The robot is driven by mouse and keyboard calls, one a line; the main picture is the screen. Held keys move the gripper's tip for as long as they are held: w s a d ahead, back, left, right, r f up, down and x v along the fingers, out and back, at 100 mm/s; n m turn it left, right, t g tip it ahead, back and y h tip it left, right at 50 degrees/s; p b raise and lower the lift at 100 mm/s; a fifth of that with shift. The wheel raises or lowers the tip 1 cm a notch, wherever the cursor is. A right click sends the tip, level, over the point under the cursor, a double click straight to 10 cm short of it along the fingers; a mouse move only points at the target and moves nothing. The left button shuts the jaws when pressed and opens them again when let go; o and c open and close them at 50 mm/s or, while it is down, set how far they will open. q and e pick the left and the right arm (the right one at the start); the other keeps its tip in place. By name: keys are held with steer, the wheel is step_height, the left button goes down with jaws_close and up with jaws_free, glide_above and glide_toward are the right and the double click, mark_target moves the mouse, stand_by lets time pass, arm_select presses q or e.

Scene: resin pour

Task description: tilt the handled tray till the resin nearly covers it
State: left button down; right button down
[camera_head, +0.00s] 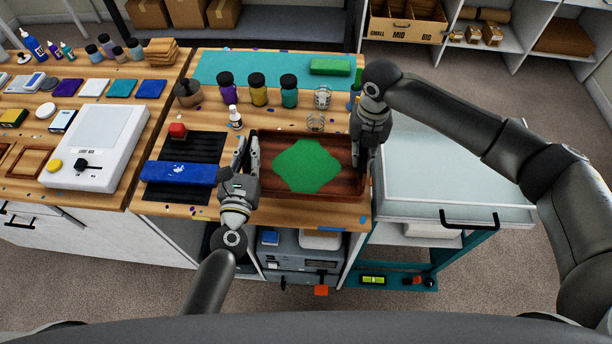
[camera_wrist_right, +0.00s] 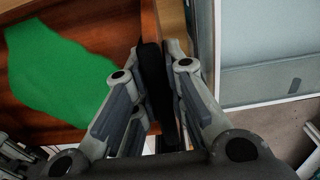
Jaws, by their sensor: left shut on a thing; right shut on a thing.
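The handled tray (camera_head: 330,192) is a brown wooden tray at the front of the wooden bench. Green resin (camera_head: 304,165) lies in its middle as an uneven patch, with bare wood around it on several sides. My left gripper (camera_head: 245,155) is shut on the tray's left end. My right gripper (camera_head: 362,160) is shut on the tray's right end. In the right wrist view, the right gripper (camera_wrist_right: 158,90) closes around a dark handle (camera_wrist_right: 152,75) on the tray's edge. The left handle is hidden by the gripper. I cannot tell whether the tray is tilted.
A blue block (camera_head: 180,173) lies on a black ribbed mat (camera_head: 205,147) left of the tray. Bottles (camera_head: 258,92) and clear cups (camera_head: 322,97) stand behind it. A pale-topped cart (camera_head: 430,170) adjoins on the right. A white light box (camera_head: 98,145) is further left.

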steer(key=shift+r, duration=0.1)
stand_by(0.3)
